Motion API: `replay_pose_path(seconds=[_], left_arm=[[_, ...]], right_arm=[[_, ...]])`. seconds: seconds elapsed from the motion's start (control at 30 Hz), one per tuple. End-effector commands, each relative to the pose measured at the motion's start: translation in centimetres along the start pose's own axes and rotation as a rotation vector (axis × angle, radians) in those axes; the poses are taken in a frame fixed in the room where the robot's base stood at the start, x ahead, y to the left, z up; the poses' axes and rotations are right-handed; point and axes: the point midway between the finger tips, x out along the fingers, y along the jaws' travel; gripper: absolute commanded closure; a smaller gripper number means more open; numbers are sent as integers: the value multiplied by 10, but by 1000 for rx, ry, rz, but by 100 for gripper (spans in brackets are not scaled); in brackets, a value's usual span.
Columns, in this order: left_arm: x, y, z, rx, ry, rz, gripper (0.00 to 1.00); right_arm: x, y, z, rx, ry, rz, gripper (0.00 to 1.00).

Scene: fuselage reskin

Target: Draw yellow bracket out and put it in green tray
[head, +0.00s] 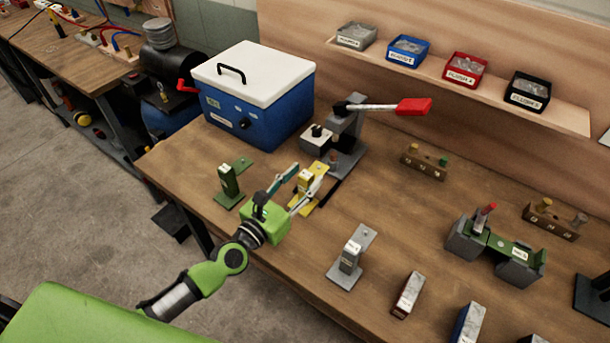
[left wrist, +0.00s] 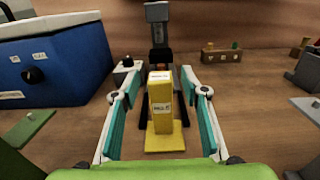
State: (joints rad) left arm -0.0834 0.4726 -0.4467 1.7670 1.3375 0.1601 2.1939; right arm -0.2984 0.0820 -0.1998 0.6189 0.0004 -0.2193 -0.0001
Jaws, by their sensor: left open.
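The yellow bracket (head: 304,182) stands upright on the bench, on its flat yellow foot, in front of the grey lever press (head: 346,140). In the left wrist view the yellow bracket (left wrist: 161,105) is centred, with a label on its front and dark rails beside it. My left gripper (head: 308,170) is open, and its teal-padded fingers (left wrist: 160,88) stand on either side of the bracket, with visible gaps. I cannot make out a green tray. My right gripper is not in view.
A green bracket (head: 230,182) stands left of my gripper and a grey bracket (head: 349,262) to the right. A blue cooler (head: 262,112) stands behind. The press's red handle (head: 413,107) sticks out to the right. Grey blocks hold a green part (head: 512,249) further right.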

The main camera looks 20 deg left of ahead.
Motion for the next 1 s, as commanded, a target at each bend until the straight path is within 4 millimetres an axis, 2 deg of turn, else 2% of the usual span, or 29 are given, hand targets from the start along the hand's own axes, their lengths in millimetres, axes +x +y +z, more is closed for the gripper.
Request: replay_pose_path(seconds=[0.3, 0.5, 0.67, 1.0], left_arm=[[-68, 0, -2, 3, 5, -2, 59], [-98, 0, -1, 1, 4, -1, 59], [-107, 0, 0, 0, 1, -1, 59], [-108, 0, 0, -1, 0, 0, 59]], right_arm=[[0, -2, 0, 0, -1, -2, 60], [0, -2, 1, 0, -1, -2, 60], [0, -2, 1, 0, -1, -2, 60], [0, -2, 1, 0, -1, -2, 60]])
